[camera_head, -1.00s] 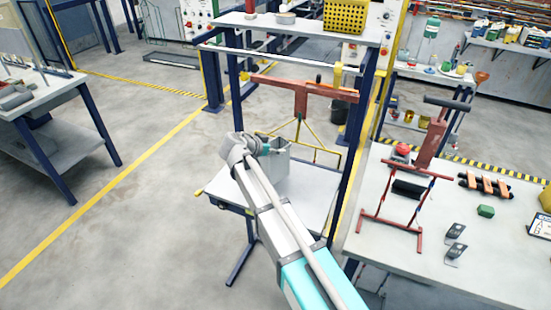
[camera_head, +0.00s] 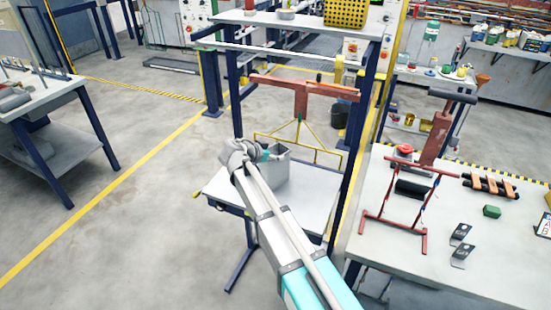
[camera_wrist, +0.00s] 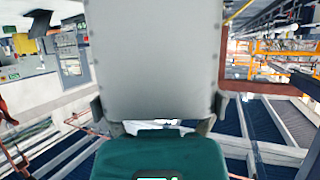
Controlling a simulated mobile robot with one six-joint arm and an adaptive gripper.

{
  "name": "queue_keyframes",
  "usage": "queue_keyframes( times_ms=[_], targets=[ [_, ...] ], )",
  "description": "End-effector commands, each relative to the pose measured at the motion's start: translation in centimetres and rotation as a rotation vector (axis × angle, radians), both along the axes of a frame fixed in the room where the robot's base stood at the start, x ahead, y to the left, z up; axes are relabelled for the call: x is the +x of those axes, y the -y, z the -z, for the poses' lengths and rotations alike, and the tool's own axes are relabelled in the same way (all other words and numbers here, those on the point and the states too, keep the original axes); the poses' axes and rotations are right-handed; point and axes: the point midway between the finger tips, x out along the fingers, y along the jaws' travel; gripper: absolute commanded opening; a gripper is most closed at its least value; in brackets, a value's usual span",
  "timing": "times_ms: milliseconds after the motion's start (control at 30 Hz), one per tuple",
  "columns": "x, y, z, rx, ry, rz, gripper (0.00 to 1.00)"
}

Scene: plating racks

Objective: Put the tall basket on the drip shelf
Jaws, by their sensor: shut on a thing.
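The tall basket (camera_head: 276,170) is a grey, box-like container with an open top. In the head view it appears upright over the lower white shelf (camera_head: 308,202) of the blue rack, which I take as the drip shelf. I cannot tell whether its bottom touches the shelf. My gripper (camera_head: 262,152) is shut on the basket's near upper part, with my wrist hiding part of it. In the wrist view the basket's plain grey wall (camera_wrist: 155,60) fills the middle, between the fingers of my gripper (camera_wrist: 158,112).
A red hanger bar (camera_head: 305,88) with a yellow triangular frame (camera_head: 320,152) hangs behind the basket. A yellow perforated basket (camera_head: 346,12) stands on the rack's top shelf. A white bench (camera_head: 400,268) with a red stand (camera_head: 422,215) is at right. Open floor lies left.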

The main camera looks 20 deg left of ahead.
Motion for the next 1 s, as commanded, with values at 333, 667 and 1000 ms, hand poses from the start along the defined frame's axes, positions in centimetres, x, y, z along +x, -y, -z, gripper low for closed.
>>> queue_keyframes(
  times_ms=[333, 667, 1000],
  targets=[
    [-0.02, -0.03, 0.1, 0.0, 0.001, 0.0, 0.24],
    [-0.03, -0.04, 0.36, 0.0, 0.0, -0.001, 1.0],
    [-0.03, -0.04, 0.33, 0.0, 0.0, -0.001, 1.0]
  ],
)
